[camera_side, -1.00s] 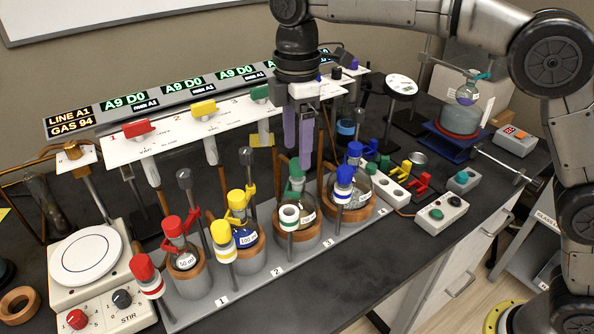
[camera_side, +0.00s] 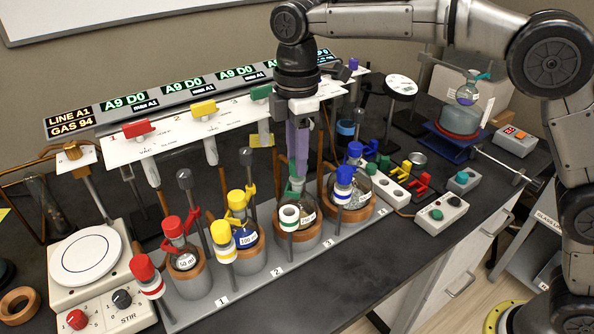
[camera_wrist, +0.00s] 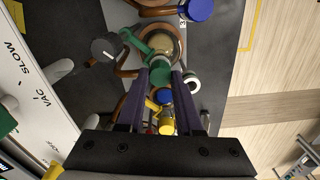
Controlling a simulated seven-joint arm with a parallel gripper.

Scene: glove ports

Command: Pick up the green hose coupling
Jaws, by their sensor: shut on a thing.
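The green hose coupling (camera_side: 295,185) sits at the top of the flask in the third holder. In the wrist view the green coupling (camera_wrist: 160,73) shows between the two purple fingertips. My gripper (camera_side: 297,173) points down onto it, and its fingers (camera_wrist: 162,76) are shut on it. The fingers hide part of the coupling in the side view. I cannot tell whether it still touches the flask neck (camera_side: 299,197). A white socket with a green band (camera_side: 289,214) stands empty on a post in front of the flask.
Flasks with red (camera_side: 172,226), yellow (camera_side: 237,200) and blue (camera_side: 355,150) fittings stand close by in the same rack (camera_side: 246,286). The valve panel (camera_side: 180,130) is close behind my gripper. The front bench top (camera_side: 320,278) is clear.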

